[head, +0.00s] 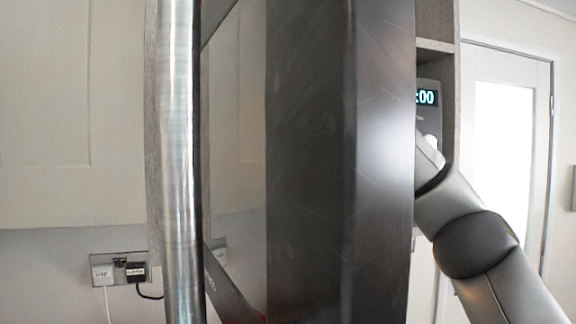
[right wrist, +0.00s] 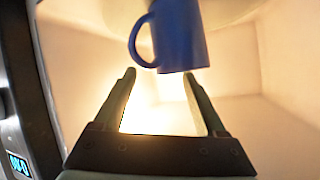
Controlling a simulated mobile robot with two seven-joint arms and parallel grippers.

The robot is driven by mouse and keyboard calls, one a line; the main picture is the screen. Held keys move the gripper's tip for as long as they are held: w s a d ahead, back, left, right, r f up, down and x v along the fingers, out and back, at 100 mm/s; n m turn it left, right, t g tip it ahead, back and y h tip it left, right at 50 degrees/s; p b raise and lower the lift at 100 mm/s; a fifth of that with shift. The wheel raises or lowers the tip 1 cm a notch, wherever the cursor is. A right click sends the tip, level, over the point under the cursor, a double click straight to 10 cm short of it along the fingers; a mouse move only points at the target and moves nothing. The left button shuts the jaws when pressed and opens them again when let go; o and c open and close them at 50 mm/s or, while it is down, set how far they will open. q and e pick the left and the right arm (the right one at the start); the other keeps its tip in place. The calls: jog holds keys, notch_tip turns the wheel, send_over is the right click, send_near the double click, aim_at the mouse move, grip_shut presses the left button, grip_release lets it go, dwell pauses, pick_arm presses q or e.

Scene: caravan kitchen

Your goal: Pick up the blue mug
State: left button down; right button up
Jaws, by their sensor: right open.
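The blue mug (right wrist: 182,38) shows at the top of the right wrist view, inside a lit, pale-walled compartment. Its handle (right wrist: 140,42) points left, and its upper part in the picture is cut off by the frame edge. My right gripper (right wrist: 160,80) is open, with its two fingers spread just below the mug. The mug's near edge lies just beyond the fingertips, not clasped. In the head view, the mug and the right gripper are hidden behind a dark open door (head: 310,150). My left gripper is not in view.
The dark door with a silver bar handle (head: 180,160) fills the middle of the head view. A lit clock display (head: 427,98) shows to its right. The compartment's side wall (right wrist: 285,95) is close on the right. A wall socket (head: 118,268) is low left.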

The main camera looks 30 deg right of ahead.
jog(key=shift+x, duration=1.1)
jog(key=shift+s, duration=0.1)
grip_shut()
dwell(0.5)
